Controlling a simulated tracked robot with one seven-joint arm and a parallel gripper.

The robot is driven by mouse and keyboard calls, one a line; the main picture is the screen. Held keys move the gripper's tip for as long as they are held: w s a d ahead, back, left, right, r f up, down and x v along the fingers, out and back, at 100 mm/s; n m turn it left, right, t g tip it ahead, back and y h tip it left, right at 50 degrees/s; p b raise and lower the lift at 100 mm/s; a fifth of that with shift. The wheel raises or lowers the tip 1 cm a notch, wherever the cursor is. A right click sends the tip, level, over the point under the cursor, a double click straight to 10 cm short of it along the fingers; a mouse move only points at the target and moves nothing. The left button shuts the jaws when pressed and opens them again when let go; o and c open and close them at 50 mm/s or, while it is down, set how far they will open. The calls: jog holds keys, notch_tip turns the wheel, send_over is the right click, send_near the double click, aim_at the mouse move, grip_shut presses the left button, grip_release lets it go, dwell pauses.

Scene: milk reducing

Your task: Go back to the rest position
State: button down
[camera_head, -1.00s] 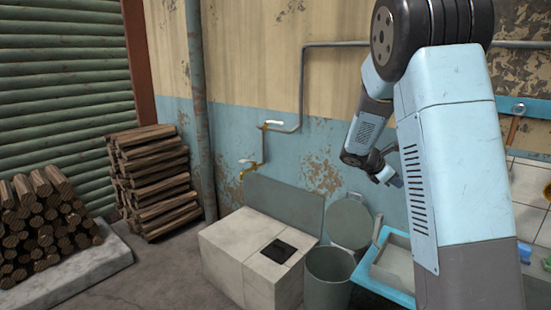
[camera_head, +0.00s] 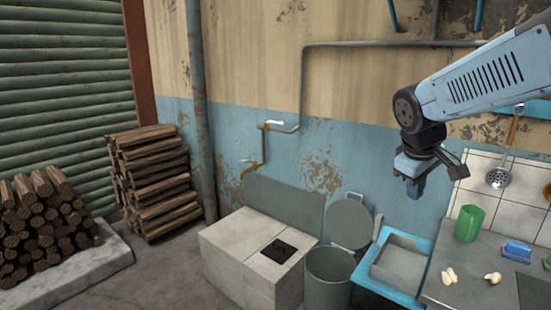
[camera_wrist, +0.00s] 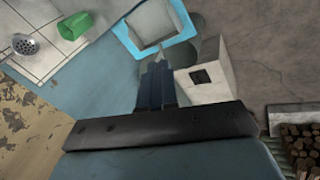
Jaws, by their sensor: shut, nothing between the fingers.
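My gripper (camera_head: 413,182) hangs at the end of my light blue arm on the right in the head view, pointing down. It is in the air in front of the blue-painted wall, above and apart from the blue-rimmed sink (camera_head: 372,283). Its fingers (camera_wrist: 157,80) are together in the middle of the wrist view, with nothing held between them.
On the counter (camera_head: 462,292) right of the sink are a green cup (camera_head: 469,222), a blue object (camera_head: 516,251) and pale pieces (camera_head: 449,275). A skimmer (camera_head: 498,178) hangs on the tiled wall. A bin (camera_head: 329,277), a concrete stove block (camera_head: 262,255) and stacked wood (camera_head: 151,182) stand left.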

jog(key=s+a+m+t+y, duration=0.1)
jog(key=s+a+m, duration=0.1)
jog(key=s, duration=0.4)
jog(key=s+a+r+m+t+y, duration=0.1)
jog(key=s+a+m+y, duration=0.1)
jog(key=s+a, duration=0.3)
jog(key=shift+s+r+m, duration=0.15)
jog(key=shift+s+m, duration=0.3)
jog(key=shift+m, duration=0.35)
